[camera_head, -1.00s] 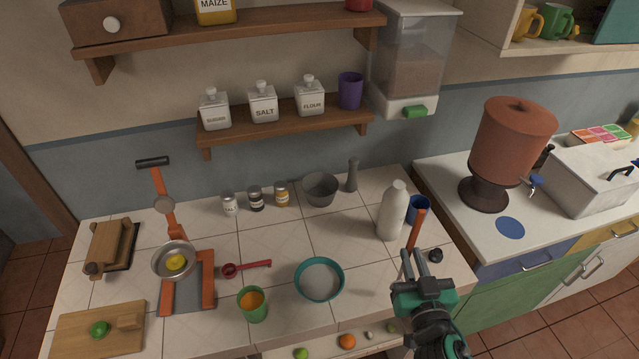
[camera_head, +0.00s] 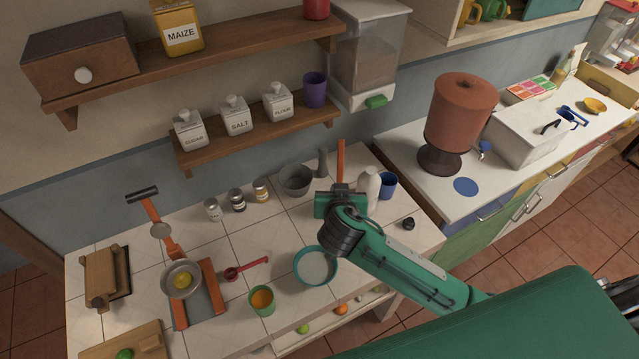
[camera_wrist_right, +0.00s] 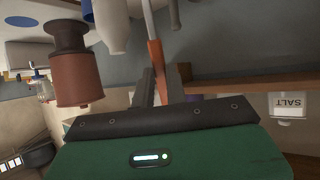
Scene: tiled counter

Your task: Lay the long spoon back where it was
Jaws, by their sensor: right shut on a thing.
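My right gripper (camera_head: 341,190) is shut on the long spoon (camera_head: 341,158), whose orange handle rises above it in the head view, over the right back part of the tiled counter. In the right wrist view the gripper (camera_wrist_right: 162,82) has the orange handle (camera_wrist_right: 155,52) between its dark fingers, and a pale shaft runs on from it to the top edge. The spoon's far end is not visible. My left gripper is not in view.
A white bottle (camera_head: 368,187) and blue cup (camera_head: 388,186) stand close right of the gripper. A grey bowl (camera_head: 297,179) and grey pestle (camera_head: 322,163) are left of it. A teal bowl (camera_head: 316,266) and red scoop (camera_head: 247,268) lie nearer.

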